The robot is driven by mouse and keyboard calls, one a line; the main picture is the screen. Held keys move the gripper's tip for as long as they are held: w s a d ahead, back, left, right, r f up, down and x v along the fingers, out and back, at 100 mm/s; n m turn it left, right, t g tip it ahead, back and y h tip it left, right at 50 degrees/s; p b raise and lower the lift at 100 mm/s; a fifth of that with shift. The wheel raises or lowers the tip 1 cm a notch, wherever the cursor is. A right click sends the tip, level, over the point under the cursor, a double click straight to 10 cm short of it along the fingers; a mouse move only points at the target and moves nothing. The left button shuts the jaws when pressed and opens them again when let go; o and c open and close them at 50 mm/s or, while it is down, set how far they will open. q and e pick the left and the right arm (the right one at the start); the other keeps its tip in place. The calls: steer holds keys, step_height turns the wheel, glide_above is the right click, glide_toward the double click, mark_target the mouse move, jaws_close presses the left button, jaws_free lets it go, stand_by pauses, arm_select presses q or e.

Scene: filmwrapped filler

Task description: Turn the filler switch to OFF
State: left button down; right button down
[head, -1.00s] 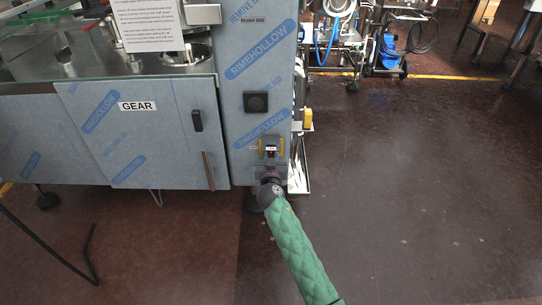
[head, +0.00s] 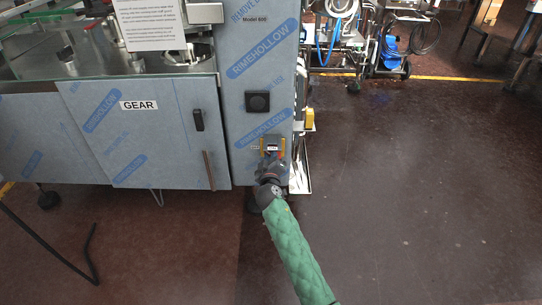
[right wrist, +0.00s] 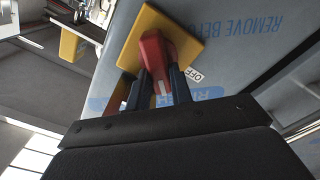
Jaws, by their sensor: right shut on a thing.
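The filler switch is a red handle (right wrist: 154,55) on a yellow plate (right wrist: 188,37) in the right wrist view. In the head view the yellow plate (head: 263,145) is low on the film-covered front panel. My right gripper (right wrist: 161,82) is shut on the red handle, with a dark finger on each side of it. An OFF label (right wrist: 195,76) shows beside the plate. In the head view my right gripper (head: 271,162) covers the lower part of the switch. The handle sits tilted relative to the plate in the wrist view. My left gripper is out of view.
A door marked GEAR (head: 140,140) with a black handle is to the left. A blue wheeled machine (head: 392,52) stands at the back. The floor (head: 420,180) to the right is clear.

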steer(key=n, duration=0.2)
steer(key=n+p, duration=0.1)
steer(key=n, duration=0.4)
steer(key=shift+a+f+p, duration=0.15)
steer(key=shift+f+p, duration=0.1)
steer(key=shift+p, duration=0.15)
steer(key=shift+f+n, duration=0.1)
steer(key=shift+n, duration=0.7)
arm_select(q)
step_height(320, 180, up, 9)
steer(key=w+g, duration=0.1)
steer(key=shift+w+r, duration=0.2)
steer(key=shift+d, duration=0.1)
arm_select(e)
steer(key=c, duration=1.2)
jaws_free()
steer(key=shift+c, duration=0.2)
